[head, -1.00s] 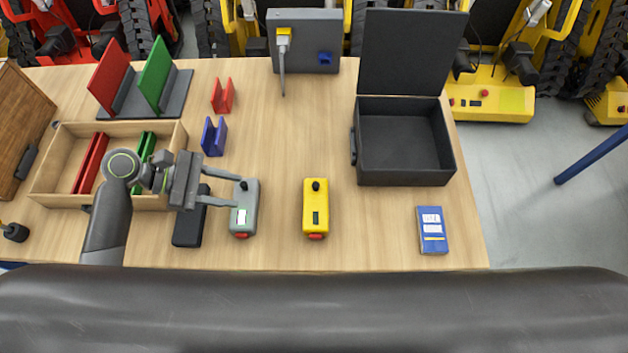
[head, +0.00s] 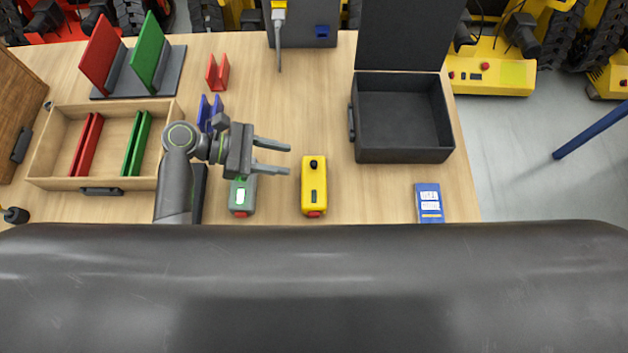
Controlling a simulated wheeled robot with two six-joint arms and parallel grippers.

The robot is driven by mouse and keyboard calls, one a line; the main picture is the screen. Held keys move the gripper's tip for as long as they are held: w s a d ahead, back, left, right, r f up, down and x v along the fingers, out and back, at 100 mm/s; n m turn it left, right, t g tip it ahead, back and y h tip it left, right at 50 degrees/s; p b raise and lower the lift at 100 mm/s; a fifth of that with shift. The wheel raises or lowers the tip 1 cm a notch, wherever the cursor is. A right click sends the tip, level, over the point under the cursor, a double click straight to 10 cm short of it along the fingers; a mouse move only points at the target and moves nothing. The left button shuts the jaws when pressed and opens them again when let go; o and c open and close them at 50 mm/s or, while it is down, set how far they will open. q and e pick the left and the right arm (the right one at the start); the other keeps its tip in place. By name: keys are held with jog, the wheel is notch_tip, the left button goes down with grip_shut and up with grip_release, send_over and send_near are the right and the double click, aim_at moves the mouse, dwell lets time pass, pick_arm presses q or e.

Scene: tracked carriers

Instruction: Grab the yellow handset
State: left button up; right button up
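The yellow handset (head: 313,190) lies on the wooden table, with a black knob at its far end and a red button at its near end. My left gripper (head: 289,158) is open and empty, its two fingers pointing right toward the handset's far end. The fingertips are a little left of the handset and look apart from it. My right gripper is not in view.
An open black case (head: 403,157) stands right of the handset, and a blue booklet (head: 429,203) lies at the near right. A wooden tray (head: 60,184) with red and green pieces is at left. A blue holder (head: 205,110) stands behind my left arm.

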aim_at(313, 163)
pick_arm(q)
jog(key=shift+w+f+p+x, duration=0.1)
jog(key=shift+w+p+x, duration=0.05)
jog(key=shift+x, duration=1.45)
jog(key=shift+w+f+p+x, duration=0.1)
jog(key=shift+w+p+x, duration=0.05)
jog(key=shift+x, duration=1.4)
jog(key=shift+a, duration=0.1)
grip_shut()
